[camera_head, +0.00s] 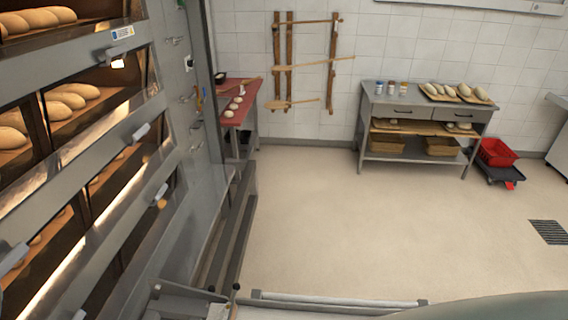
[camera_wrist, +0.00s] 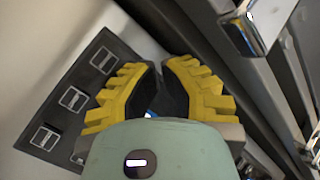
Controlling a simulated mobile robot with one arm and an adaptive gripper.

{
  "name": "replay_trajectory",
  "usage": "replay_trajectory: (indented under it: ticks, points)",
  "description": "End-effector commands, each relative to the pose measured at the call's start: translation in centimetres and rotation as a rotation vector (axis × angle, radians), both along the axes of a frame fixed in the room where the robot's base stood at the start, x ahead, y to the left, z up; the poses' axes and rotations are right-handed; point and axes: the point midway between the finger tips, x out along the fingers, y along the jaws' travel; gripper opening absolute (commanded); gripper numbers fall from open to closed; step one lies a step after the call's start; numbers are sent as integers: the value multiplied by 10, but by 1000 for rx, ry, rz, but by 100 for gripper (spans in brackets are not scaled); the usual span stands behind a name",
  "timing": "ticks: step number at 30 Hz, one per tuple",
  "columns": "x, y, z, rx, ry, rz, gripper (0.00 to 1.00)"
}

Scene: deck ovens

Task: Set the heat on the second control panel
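In the wrist view my gripper (camera_wrist: 158,64) has yellow ribbed fingers with black inner pads. The fingertips almost meet, with a thin gap and nothing seen held between them. A dark control panel (camera_wrist: 58,119) with several white-framed square switches lies to the left of the fingers, on a pale surface. Part of it is hidden behind the left finger, and which panel this is cannot be told. In the head view the oven's narrow grey side strip (camera_head: 190,100) carries small controls, too small to read. My gripper does not show there.
The deck oven (camera_head: 80,130) with loaves behind glass doors and protruding handles fills the left. A metal handle (camera_wrist: 240,32) shows at upper right in the wrist view. A red-topped table (camera_head: 240,90) and steel worktable (camera_head: 400,103) stand at the back wall. The middle floor is clear.

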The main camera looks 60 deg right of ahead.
Motion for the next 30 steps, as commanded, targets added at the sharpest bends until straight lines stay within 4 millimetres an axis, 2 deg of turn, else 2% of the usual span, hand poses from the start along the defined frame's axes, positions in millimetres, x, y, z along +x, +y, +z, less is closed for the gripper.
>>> replay_trajectory:
  ticks: [30]
  points:
    - [9,4,0,1,-1,-2,0]
